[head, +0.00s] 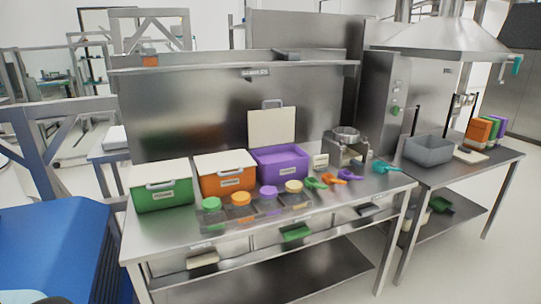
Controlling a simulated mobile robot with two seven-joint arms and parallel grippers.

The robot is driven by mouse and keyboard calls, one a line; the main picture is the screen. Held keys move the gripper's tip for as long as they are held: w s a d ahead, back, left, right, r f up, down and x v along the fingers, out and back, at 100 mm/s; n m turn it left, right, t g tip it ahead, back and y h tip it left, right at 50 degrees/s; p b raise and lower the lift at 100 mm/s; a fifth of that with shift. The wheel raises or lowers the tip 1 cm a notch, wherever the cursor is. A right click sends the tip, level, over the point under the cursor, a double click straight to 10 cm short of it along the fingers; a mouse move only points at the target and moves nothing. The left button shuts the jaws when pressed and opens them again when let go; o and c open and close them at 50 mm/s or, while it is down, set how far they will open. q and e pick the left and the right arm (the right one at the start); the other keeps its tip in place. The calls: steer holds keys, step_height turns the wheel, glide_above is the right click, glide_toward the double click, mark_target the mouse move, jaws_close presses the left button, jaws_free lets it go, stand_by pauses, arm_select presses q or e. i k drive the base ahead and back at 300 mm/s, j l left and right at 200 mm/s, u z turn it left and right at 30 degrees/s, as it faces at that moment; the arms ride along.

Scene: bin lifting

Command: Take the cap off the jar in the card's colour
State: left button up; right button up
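Four clear jars stand in a row along the front of the steel table: one with a green cap (211,204), one with an orange cap (241,198), one with a purple cap (269,192) and one with a cream cap (294,186). All four caps sit on their jars. A small pale upright piece (320,161) stands right of the purple bin; I cannot tell whether it is the card. No card colour can be read. Neither of my grippers is in view.
Behind the jars are a green bin (161,195) and an orange bin (225,185), both with white lids, and an open purple bin (281,176). A white lid (272,127) leans at the back. Several coloured scoops (345,175) lie right of the jars. A grey tub (428,150) is farther right.

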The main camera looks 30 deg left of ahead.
mark_target(265, 205)
steer(key=i+u, duration=0.35)
steer(key=i+l+u, duration=0.5)
steer(key=i+u, duration=0.2)
